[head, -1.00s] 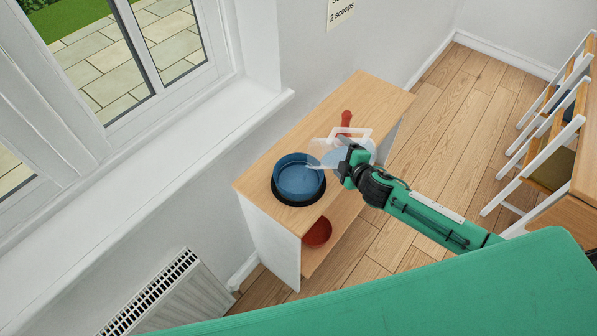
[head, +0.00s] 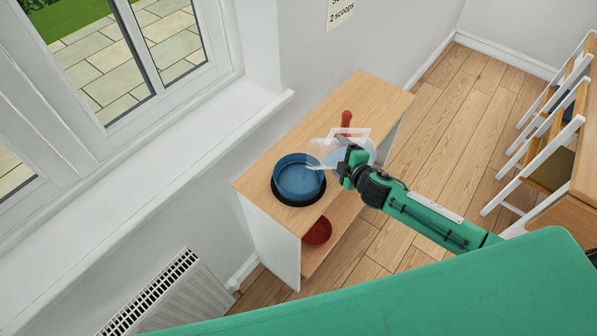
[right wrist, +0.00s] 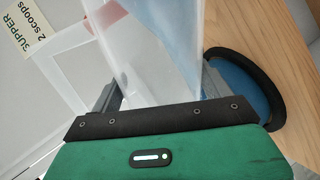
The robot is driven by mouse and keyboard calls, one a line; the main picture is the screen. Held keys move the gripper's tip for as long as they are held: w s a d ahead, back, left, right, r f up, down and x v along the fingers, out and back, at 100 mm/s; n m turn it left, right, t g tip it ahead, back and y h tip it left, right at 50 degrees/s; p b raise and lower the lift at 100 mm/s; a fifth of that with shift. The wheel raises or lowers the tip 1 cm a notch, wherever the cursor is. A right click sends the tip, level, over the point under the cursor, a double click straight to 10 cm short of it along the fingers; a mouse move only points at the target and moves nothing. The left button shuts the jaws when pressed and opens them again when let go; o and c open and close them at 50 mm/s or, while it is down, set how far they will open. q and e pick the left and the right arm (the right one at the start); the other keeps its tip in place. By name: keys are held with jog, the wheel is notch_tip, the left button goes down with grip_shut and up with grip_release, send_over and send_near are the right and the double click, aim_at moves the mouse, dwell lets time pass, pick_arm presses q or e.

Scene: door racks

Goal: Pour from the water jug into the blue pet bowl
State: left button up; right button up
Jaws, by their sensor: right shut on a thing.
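The blue pet bowl (head: 298,180) with a dark base ring stands upright on the wooden top of a low shelf unit in the head view. Part of it also shows at the right in the right wrist view (right wrist: 243,85). My right gripper (head: 352,163) is shut on the clear water jug (head: 322,149), just right of the bowl. The jug is tilted, with its spout end over the bowl's right rim; bluish water shows in it. In the right wrist view the jug (right wrist: 150,50) fills the space between the fingers (right wrist: 158,90). My left gripper is not in view.
The shelf unit's top (head: 370,95) is clear toward the back. A red-handled thing (head: 345,120) lies behind the jug. A red bowl (head: 317,231) sits on the lower shelf.

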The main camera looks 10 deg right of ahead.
jog(key=shift+a+r+n+p, duration=0.45)
jog(key=shift+a+p, duration=0.25)
jog(key=shift+p, duration=0.15)
dwell(2.3)
